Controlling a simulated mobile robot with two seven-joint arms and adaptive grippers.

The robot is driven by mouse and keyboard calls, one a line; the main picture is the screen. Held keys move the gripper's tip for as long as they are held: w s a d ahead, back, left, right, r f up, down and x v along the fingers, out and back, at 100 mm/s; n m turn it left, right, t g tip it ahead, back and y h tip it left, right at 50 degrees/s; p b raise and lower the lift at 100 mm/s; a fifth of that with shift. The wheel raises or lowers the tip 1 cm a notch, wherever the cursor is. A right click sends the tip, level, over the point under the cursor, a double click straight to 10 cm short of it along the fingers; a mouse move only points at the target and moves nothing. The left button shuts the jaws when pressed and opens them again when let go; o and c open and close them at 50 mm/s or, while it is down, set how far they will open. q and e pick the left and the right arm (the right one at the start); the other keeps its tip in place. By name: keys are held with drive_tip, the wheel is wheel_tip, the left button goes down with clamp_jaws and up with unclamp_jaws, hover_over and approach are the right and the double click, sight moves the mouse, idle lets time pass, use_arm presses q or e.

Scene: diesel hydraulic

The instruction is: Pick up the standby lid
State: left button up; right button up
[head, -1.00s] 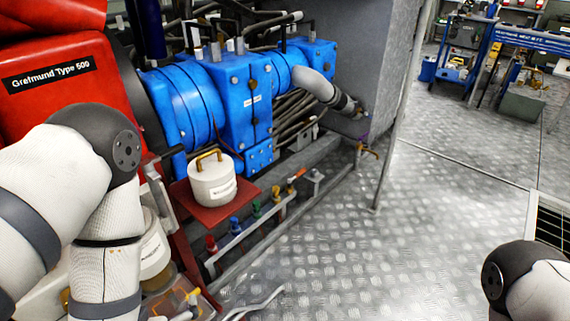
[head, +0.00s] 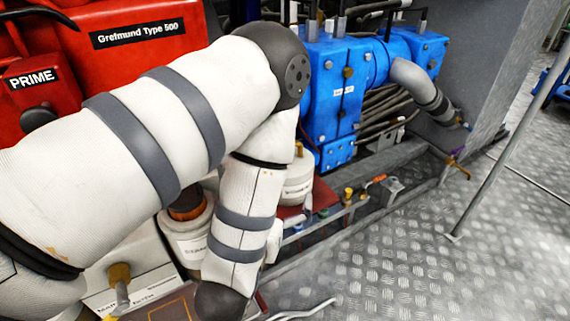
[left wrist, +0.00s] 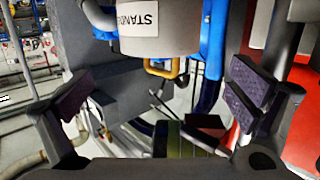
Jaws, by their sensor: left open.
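The standby lid (left wrist: 165,32) is a white cylinder with a label beginning "STAND" and a brass handle (left wrist: 163,70). In the left wrist view it is at the top centre, upside down. My left gripper (left wrist: 162,92) is open, with one dark-padded finger on each side of the picture. The handle appears between the fingers but is not gripped. In the head view a white cylinder (head: 299,182), apparently this lid, stands on a red plate, partly hidden by my left arm. My left gripper itself is not visible there. My right gripper is in neither view.
A labelled white pot (head: 186,242) with a brown top stands left of my forearm. The blue machine block (head: 333,88) rises behind the lid. Coloured valves (head: 349,194) line a rail on the right. The metal floor (head: 390,265) is clear at the lower right.

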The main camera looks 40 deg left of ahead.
use_arm(q)
drive_tip(key=b+x, duration=0.1)
drive_tip(key=x, duration=1)
drive_tip(key=shift+w+a, duration=0.2)
drive_tip(key=shift+w, duration=0.1)
drive_tip(key=c, duration=1.1)
